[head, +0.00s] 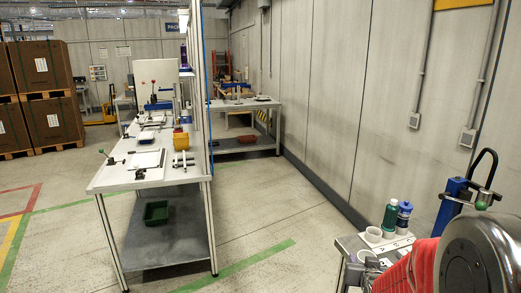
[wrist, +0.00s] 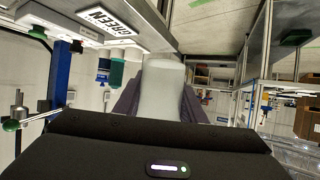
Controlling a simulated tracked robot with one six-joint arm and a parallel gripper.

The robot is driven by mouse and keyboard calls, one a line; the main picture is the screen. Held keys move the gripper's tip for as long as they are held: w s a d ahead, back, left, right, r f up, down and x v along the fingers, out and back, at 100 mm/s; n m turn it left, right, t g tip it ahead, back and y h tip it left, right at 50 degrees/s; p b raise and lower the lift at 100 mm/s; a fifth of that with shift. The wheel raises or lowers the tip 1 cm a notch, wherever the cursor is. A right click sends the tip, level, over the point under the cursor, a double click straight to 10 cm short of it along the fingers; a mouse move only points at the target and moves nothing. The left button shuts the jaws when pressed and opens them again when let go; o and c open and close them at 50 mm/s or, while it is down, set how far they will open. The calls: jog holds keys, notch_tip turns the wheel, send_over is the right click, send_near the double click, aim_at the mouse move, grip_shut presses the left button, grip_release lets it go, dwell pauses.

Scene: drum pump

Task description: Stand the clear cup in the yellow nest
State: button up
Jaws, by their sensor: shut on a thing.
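My gripper (wrist: 161,98) is shut on a pale, translucent cup (wrist: 163,78) in the wrist view, with a dark finger on each side of it. The wrist picture is upside down relative to the room. I cannot identify the yellow nest in either view.
A blue pump stand (head: 450,205) rises beside my arm. A long workbench (head: 130,175) stands left; floor between is clear.

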jog(key=w+a+n+y, duration=0.1)
jog(key=a+n+y, duration=0.1)
jog(key=a, duration=1.3)
jog(key=shift+w+n+y, duration=0.3)
jog(key=shift+w+y, duration=0.1)
jog(key=shift+a, duration=0.1)
jog(key=s+f, duration=0.5)
jog(key=f, duration=0.1)
jog(key=shift+f, duration=0.1)
